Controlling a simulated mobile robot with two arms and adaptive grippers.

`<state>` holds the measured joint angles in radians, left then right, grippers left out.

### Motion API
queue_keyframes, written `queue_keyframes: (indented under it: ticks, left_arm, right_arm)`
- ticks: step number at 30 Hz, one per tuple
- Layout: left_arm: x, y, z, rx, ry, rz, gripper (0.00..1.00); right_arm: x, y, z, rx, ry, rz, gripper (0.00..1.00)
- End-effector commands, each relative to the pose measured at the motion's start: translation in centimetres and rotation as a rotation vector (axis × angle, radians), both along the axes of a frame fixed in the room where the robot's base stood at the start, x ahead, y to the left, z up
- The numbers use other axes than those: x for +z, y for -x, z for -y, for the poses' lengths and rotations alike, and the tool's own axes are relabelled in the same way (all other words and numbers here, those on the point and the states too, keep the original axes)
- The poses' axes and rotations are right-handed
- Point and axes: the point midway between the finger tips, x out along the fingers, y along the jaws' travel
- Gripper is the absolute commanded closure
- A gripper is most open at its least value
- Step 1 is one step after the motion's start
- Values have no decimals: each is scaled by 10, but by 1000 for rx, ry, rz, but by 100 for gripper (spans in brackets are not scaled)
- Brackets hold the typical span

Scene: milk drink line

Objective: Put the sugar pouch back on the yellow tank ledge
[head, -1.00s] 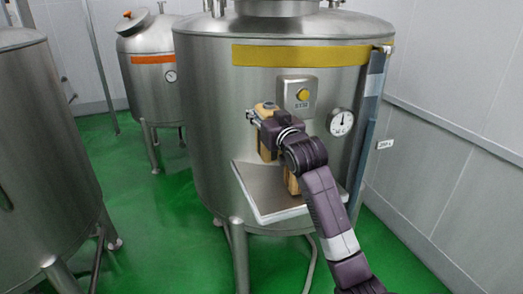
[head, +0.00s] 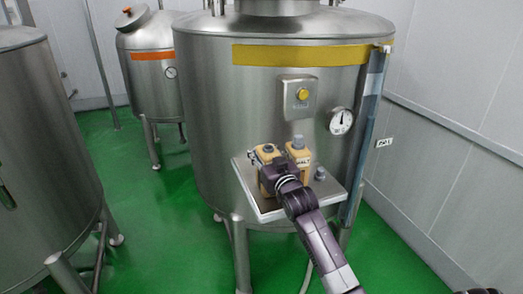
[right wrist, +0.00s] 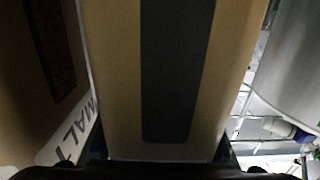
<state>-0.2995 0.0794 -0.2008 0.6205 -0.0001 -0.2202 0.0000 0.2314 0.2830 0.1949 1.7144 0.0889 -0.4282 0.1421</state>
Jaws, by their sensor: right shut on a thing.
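The sugar pouch, a tan pouch (head: 267,152) with a yellowish top, is at the left part of the ledge of the yellow-banded tank. My right gripper (head: 266,180) is shut on it, and the pouch stands upright. My gripper and wrist hide its lower part, so I cannot tell whether its base touches the ledge. In the right wrist view the held pouch (right wrist: 120,80) fills the middle, with a dark stripe down its face. The metal ledge (head: 268,213) juts from the tank front. My left gripper is not in view.
A tan pouch marked MALT (head: 304,163) with a grey cap stands close beside the held one. A small grey-topped item (head: 320,174) is at the ledge's right. The gauge (head: 341,121) and yellow button box (head: 300,95) are above. An orange-banded tank (head: 155,80) stands behind.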

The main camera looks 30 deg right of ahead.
Motion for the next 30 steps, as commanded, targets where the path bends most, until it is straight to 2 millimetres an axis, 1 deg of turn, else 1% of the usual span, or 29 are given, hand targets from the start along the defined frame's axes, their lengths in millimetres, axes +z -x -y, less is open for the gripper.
queue_keyframes:
  ticks: [5, 6, 10, 17, 20, 23, 26, 30]
  left_arm:
    - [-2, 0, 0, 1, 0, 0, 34]
    - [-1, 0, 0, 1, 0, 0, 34]
    - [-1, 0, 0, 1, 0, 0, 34]
    - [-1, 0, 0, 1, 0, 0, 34]
    - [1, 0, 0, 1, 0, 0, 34]
    - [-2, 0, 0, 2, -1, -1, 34]
    - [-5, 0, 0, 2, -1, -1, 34]
    - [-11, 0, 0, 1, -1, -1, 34]
  right_arm:
    - [-3, 0, 0, 0, 0, 0, 100]
    - [-2, 0, 0, 0, 0, 0, 67]
    - [-2, 0, 0, 0, 0, -1, 53]
    - [-2, 0, 0, 0, 0, -1, 53]
    - [2, 0, 0, 0, 0, 0, 53]
    - [-1, 6, -2, 0, 0, -2, 53]
    - [-2, 18, -4, 1, 0, 0, 53]
    - [-2, 42, -10, 1, -1, -1, 53]
